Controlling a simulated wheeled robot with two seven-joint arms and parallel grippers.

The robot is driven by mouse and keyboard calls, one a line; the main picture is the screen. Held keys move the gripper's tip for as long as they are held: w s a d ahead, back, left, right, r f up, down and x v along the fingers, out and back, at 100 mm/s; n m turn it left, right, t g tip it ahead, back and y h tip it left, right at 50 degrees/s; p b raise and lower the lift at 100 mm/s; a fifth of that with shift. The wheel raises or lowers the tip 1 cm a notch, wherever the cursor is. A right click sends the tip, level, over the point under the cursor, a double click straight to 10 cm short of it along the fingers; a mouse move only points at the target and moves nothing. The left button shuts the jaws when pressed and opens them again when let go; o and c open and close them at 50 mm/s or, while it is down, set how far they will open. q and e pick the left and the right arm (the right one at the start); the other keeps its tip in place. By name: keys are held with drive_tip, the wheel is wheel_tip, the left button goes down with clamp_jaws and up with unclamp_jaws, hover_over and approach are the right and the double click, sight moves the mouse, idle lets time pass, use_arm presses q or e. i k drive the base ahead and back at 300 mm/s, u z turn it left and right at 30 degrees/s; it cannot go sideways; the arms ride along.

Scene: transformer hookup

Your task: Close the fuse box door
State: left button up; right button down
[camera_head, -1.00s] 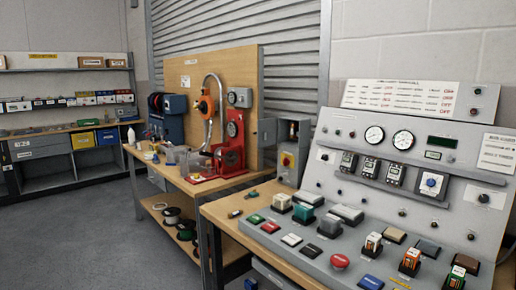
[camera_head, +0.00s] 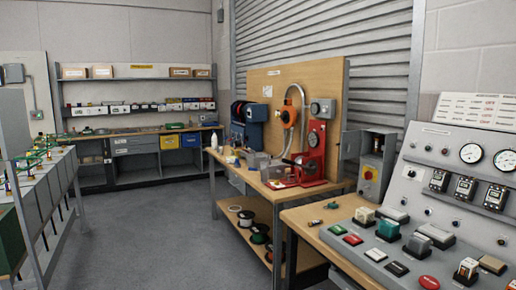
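A grey electrical box (camera_head: 386,166), which looks like the fuse box, stands at the back of the right-hand wooden bench, beside the sloped control panel. A yellow plate with a red knob (camera_head: 368,173) is on its lower front. A grey flap that looks like its door (camera_head: 350,144) sticks out to the left at the upper part, so the door appears open. The inside is too small to make out. Neither of my grippers shows in the view.
The sloped control panel (camera_head: 440,160) fills the right. A wooden workbench (camera_head: 262,186) with a red press (camera_head: 312,155) stands in the middle. A rack of grey units (camera_head: 45,195) is at left. The grey floor (camera_head: 150,240) between is clear.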

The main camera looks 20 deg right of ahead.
sight(353, 138)
drive_tip(key=u, duration=0.45)
drive_tip(key=i, duration=1.2)
drive_tip(key=z, duration=0.1)
